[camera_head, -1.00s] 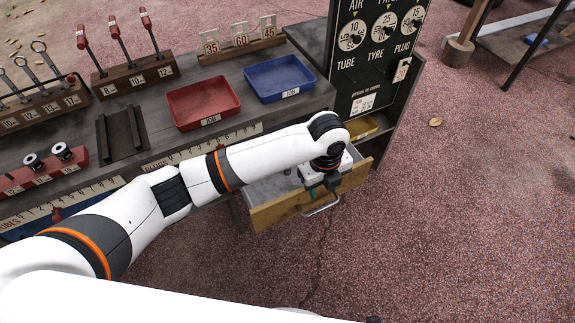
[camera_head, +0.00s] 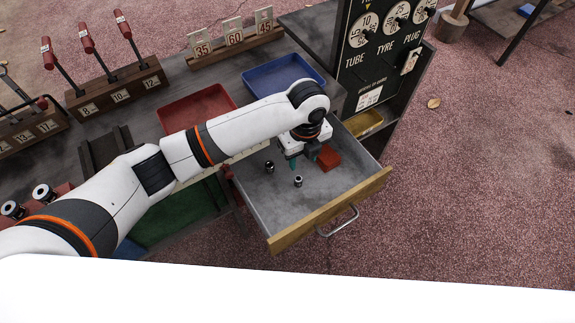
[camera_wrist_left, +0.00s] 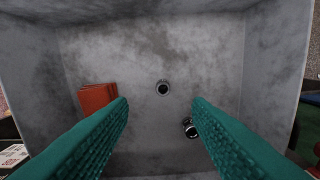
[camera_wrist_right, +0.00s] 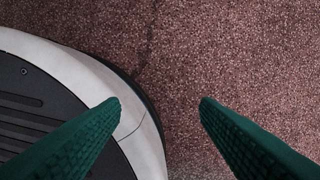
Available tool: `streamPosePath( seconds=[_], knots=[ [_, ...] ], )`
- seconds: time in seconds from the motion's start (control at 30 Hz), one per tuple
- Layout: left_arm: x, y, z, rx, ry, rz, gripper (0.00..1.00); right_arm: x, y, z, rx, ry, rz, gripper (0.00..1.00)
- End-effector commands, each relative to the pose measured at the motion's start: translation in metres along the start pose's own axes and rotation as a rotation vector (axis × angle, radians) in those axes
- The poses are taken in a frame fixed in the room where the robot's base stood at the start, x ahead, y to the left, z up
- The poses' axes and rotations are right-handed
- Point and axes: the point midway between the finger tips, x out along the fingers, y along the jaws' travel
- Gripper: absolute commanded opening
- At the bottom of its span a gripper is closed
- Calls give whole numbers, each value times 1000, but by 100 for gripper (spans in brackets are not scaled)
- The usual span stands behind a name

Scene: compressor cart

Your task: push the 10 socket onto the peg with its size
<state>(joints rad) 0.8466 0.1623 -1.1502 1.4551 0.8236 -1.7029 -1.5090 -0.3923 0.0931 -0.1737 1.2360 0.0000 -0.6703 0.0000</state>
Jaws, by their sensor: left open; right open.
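The open drawer (camera_head: 330,210) holds two small dark metal sockets. One socket (camera_head: 298,181) stands nearer the drawer front and shows end-on near the middle of the left wrist view (camera_wrist_left: 162,88). The other socket (camera_head: 269,167) is further left and lies low right in that view (camera_wrist_left: 190,128). Their size marks are too small to read. My left gripper (camera_head: 303,160) is open and empty above the drawer, fingers pointing down. The red peg rail with two sockets (camera_head: 43,194) is at the far left, partly hidden by my left arm. My right gripper (camera_wrist_right: 160,105) is open over the floor.
A red block (camera_head: 328,157) lies in the drawer beside my left gripper. Red (camera_head: 195,108) and blue (camera_head: 285,76) trays stand on the bench top. The dark panel with dials (camera_head: 385,45) rises at the back right. The floor in front of the drawer is clear.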

Motion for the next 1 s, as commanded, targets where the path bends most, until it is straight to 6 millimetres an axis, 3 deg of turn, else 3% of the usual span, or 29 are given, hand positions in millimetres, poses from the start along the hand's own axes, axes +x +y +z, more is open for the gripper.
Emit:
streamPosePath(
  seconds=[0.13, 0.4, 0.63, 1.0],
  knots=[
    [12, 0, 1, 1, -2, -1, 45, -2, -1, 6, 1, -5, -1, 56],
    [58, 0, 1, 1, -2, -1, 45, -22, -2, 31, 5, -23, -3, 56],
    [75, -1, 0, 0, -1, -1, 45, -31, -2, 40, 6, -30, -4, 56],
    [119, -5, -4, 1, -1, 0, 45, -62, -4, 64, 10, -50, -6, 56]
  ],
)
